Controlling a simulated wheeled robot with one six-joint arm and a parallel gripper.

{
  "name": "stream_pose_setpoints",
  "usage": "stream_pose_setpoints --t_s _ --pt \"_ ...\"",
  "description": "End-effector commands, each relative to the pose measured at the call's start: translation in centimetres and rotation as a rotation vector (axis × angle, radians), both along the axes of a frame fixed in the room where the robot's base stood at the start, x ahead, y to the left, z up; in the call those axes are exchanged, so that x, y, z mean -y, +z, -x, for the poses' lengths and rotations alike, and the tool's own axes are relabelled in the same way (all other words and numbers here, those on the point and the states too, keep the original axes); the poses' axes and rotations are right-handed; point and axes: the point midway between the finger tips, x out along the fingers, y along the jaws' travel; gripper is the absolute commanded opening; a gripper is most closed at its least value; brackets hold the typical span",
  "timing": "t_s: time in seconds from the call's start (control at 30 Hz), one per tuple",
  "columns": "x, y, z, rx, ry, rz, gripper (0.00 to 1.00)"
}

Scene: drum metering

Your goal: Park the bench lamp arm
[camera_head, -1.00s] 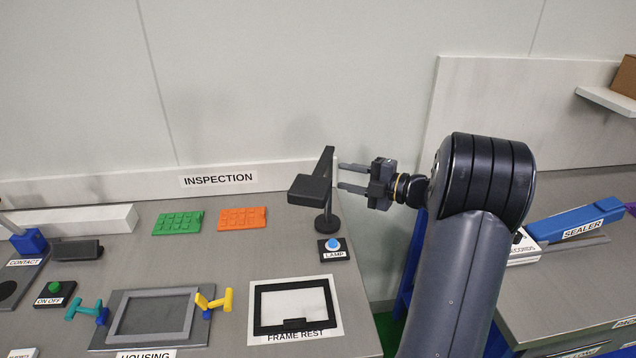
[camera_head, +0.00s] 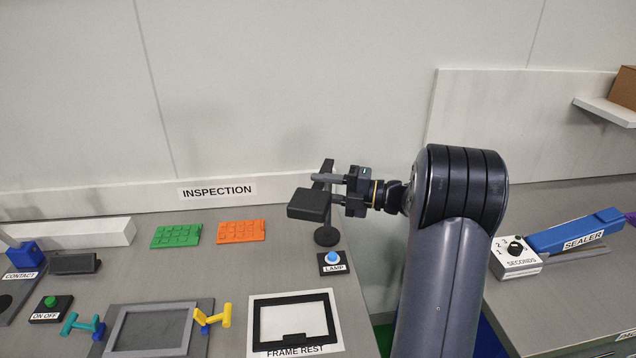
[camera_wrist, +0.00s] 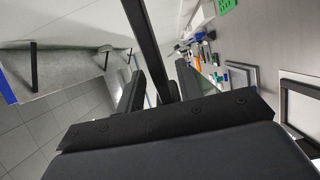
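The bench lamp (camera_head: 309,205) is black, with a flat rectangular head at the front left of its arm and a round base on the inspection bench. Its arm (camera_head: 327,168) runs up and back from the head. My gripper (camera_head: 322,188) is at the lamp arm from the right, with its fingers apart, one above the other in the head view. In the wrist view, the dark lamp arm (camera_wrist: 146,42) passes between the fingers (camera_wrist: 160,78). I cannot tell whether either finger touches it. The lower fingertip is partly hidden by the lamp.
The blue LAMP button (camera_head: 332,257) sits just in front of the lamp base. A frame rest (camera_head: 258,330) lies nearer. Green (camera_head: 176,235) and orange (camera_head: 241,231) trays lie to the left. The wall (camera_head: 250,90) is close behind. The sealer (camera_head: 575,232) stands on another bench at right.

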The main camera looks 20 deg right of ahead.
Motion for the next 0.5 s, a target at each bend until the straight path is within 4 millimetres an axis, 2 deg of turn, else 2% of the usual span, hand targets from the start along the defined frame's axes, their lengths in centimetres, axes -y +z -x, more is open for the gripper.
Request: stream_pose_setpoints --t_s 0.17,0.43,0.5 --pt "-1.06 -0.01 -0.67 -0.001 0.0 0.001 0.35" --pt "-1.15 -0.07 -0.74 -0.001 0.0 0.0 0.35" --pt "-1.14 -0.06 -0.73 -0.001 0.0 0.0 0.3"
